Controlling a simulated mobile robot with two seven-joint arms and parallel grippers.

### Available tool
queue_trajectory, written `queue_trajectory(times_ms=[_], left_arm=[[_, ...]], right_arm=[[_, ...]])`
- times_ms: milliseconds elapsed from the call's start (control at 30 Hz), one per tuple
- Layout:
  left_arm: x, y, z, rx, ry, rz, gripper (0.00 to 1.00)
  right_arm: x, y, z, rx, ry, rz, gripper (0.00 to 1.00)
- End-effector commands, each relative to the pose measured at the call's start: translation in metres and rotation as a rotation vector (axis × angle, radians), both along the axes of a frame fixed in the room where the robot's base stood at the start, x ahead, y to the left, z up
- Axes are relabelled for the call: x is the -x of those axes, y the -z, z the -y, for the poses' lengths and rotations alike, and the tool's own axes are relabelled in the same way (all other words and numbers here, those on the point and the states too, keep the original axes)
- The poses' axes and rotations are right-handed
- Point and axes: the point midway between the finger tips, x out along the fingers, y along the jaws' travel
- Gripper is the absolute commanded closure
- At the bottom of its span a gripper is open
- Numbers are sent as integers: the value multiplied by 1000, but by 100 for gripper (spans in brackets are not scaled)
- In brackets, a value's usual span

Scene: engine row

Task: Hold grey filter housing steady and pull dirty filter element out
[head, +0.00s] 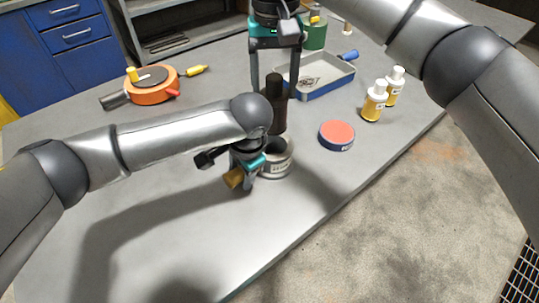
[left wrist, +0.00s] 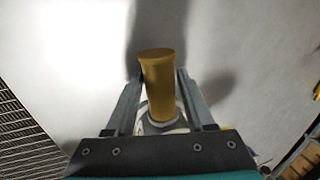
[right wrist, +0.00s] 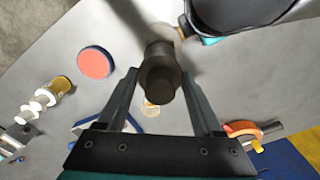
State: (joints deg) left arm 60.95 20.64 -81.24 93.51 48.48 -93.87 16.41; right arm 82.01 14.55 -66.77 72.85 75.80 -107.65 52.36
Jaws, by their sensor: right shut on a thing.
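The grey filter housing (head: 278,168) stands upright on the table, its dark open mouth showing. Its brown side handle (head: 234,178) sticks out to the left. My left gripper (head: 243,178) has its fingers closed on both sides of this handle, seen between them in the left wrist view (left wrist: 160,80). My right gripper (head: 276,82) is shut on the dark, dirty filter element (head: 276,112). The element hangs upright over the housing and its lower end appears clear of the rim. In the right wrist view the element (right wrist: 160,75) sits between the fingers.
A red-topped round tin (head: 336,134) and two yellow bottles (head: 374,102) stand to the right. A shallow blue-edged tray (head: 325,82) lies behind. An orange round tool (head: 152,88) lies at back left. The table's front left is clear.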

Motion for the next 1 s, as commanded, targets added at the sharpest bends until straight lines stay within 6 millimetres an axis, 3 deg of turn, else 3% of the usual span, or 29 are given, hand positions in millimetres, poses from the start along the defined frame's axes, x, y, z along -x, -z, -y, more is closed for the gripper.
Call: queue_trajectory(times_ms=[167,533,1000], left_arm=[[0,0,0,0,0,0,25],[1,-8,2,2,1,2,24],[20,-95,16,3,2,2,24]], right_arm=[[0,0,0,0,0,1,100],[0,0,0,0,0,1,100],[0,0,0,0,0,1,100]])
